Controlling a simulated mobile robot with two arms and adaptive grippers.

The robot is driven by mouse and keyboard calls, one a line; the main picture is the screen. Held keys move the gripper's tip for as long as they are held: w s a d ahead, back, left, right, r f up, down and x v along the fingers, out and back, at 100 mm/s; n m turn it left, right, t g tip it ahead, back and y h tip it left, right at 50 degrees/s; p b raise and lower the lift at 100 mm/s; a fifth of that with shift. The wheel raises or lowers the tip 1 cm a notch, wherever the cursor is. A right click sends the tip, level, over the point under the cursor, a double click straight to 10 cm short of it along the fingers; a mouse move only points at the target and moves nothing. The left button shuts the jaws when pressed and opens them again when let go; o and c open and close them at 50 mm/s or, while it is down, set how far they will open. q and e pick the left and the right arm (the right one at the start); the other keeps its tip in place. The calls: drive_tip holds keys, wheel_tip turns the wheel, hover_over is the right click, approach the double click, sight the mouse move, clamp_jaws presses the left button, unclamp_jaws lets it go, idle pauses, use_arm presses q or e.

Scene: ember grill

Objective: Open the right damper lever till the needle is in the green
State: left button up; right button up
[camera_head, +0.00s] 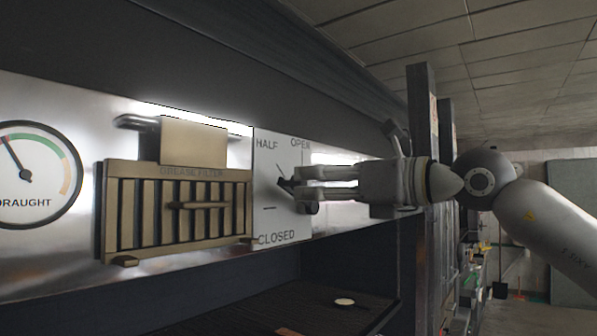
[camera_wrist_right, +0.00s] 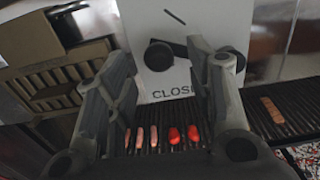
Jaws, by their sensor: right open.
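The right damper plate (camera_head: 270,222) is white, marked HALF, OPEN and CLOSED. Its dark lever (camera_head: 284,183) shows just left of my right gripper's fingertips. In the right wrist view the lever's black round knob (camera_wrist_right: 158,55) sits between the open fingers, with another dark round part (camera_wrist_right: 226,60) behind the right finger. My right gripper (camera_head: 298,186) is open at the lever, its fingers hiding part of it; whether they touch it I cannot tell. It also shows in the right wrist view (camera_wrist_right: 163,78). The draught gauge (camera_head: 27,176) has its needle pointing up and left. My left gripper is not in view.
A brass-coloured grease filter (camera_head: 178,235) with a handle is on the panel left of the damper plate. Below is a dark ribbed grill (camera_head: 290,306), with several red and pinkish food pieces (camera_wrist_right: 175,135) in the right wrist view. A dark upright post (camera_head: 421,140) stands behind my right wrist.

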sight(304, 182)
drive_tip(key=p+x, duration=0.1)
drive_tip(key=x, duration=0.2)
drive_tip(key=shift+w+a+r, duration=0.15)
drive_tip(key=shift+a, duration=0.2)
drive_tip(key=shift+w+a+p, duration=0.2)
drive_tip(key=shift+w+p, duration=0.05)
drive_tip(key=shift+p, duration=0.05)
drive_tip(key=shift+c, duration=0.3)
clamp_jaws()
